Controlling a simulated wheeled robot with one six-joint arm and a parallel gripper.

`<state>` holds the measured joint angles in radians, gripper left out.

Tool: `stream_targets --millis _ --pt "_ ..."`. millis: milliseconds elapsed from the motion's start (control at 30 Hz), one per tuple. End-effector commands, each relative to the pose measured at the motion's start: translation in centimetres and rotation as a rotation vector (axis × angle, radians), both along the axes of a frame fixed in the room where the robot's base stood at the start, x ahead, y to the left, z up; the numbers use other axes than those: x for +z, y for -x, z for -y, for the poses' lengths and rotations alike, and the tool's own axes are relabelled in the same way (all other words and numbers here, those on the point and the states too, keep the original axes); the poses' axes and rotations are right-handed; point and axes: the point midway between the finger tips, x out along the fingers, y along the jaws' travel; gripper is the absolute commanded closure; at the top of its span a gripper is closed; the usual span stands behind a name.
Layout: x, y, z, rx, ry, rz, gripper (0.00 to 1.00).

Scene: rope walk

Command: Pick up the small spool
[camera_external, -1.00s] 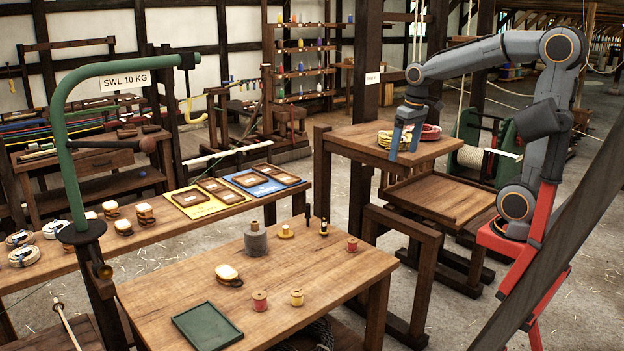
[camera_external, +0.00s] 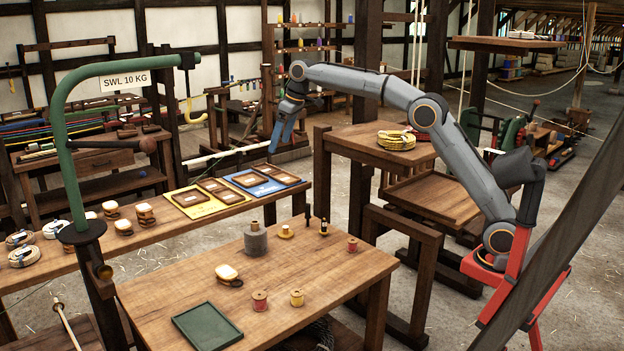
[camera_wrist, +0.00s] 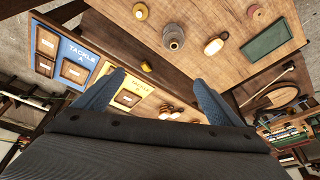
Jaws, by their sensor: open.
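Several small spools stand on the front wooden table: a red one (camera_external: 260,301), a yellow one (camera_external: 297,297) and another red one (camera_external: 352,244). A flanged yellow one (camera_external: 286,232) stands beside a larger grey spool (camera_external: 256,241). I cannot tell which one the task means. The grey spool shows in the wrist view (camera_wrist: 173,38), with a red spool (camera_wrist: 254,11) at the top edge. My gripper (camera_external: 279,146) is high above the back bench, beyond the table. Its blue fingers (camera_wrist: 157,78) are apart with nothing held between them.
A cream-topped block (camera_external: 228,274) and a green tray (camera_external: 207,327) are on the front table. The back bench holds yellow (camera_external: 198,212) and blue mats (camera_external: 283,178) with wooden trays. A green hoist post (camera_external: 62,150) rises at left.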

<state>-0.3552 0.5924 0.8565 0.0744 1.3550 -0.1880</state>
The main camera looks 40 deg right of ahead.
Motion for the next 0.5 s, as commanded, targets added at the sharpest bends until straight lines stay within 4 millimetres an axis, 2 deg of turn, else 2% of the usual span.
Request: stream_targets --millis 33,200,500 --pt "-0.7 -0.6 -1.1 0.016 -0.002 0.005 0.10" --pt "-1.5 -1.8 -3.7 0.058 -0.009 0.022 0.10" --pt "-2.7 -2.9 -6.8 0.105 -0.016 0.040 0.10"
